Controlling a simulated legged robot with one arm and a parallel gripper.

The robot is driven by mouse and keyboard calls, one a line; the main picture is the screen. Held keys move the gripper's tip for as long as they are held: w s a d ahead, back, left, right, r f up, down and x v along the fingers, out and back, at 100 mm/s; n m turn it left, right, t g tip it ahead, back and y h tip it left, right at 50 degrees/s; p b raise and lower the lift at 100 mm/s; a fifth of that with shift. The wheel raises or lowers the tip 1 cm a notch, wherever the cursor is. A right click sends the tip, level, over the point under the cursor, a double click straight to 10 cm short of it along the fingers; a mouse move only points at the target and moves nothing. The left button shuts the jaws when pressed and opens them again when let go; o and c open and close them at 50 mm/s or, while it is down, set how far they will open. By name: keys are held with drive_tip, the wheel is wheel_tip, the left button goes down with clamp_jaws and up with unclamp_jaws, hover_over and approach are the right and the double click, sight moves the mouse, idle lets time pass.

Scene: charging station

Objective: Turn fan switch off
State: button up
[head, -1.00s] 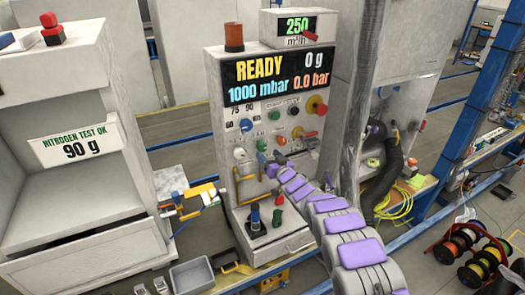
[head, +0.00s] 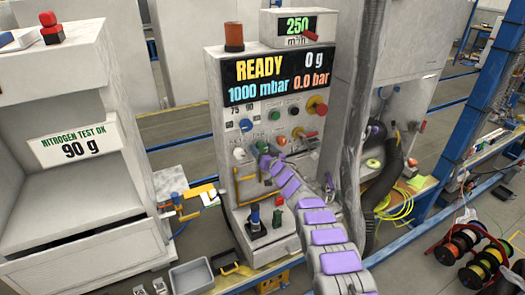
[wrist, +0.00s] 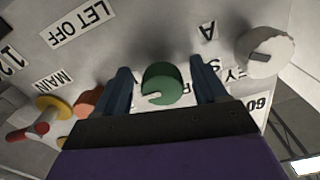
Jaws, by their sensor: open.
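A round green knob (wrist: 162,88) with a pale mark sits on the grey control panel (head: 219,130). In the wrist view it lies between the two dark fingers of my gripper (wrist: 160,72). The fingers are apart, one on each side of the knob, with visible gaps; no contact shows. In the head view my gripper (head: 266,158) is at the panel just below the green knob (head: 262,146). No label reading "fan" is legible, so I cannot tell which control is the fan switch.
A white knob (wrist: 264,50) is right of the green one in the wrist view. An orange knob (wrist: 88,100) and a yellow-and-red knob (wrist: 50,108) are left. A grey vertical hose (head: 350,110) stands right of the panel.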

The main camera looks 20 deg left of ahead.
drive_tip(key=shift+c, duration=0.3)
drive_tip(key=c, duration=0.9)
drive_tip(key=shift+r+n, duration=0.1)
drive_tip(key=shift+n, duration=0.2)
drive_tip(key=n, duration=0.3)
drive_tip(key=shift+w+d+n, duration=0.15)
drive_tip(key=shift+n, duration=0.15)
drive_tip(key=n, duration=0.4)
drive_tip(key=shift+n, duration=0.3)
drive_tip(key=n+b, duration=0.2)
drive_tip(key=n, duration=0.3)
drive_tip(key=shift+w, duration=0.1)
drive_tip(key=shift+n+b, duration=0.9)
drive_tip(key=shift+n, duration=1.2)
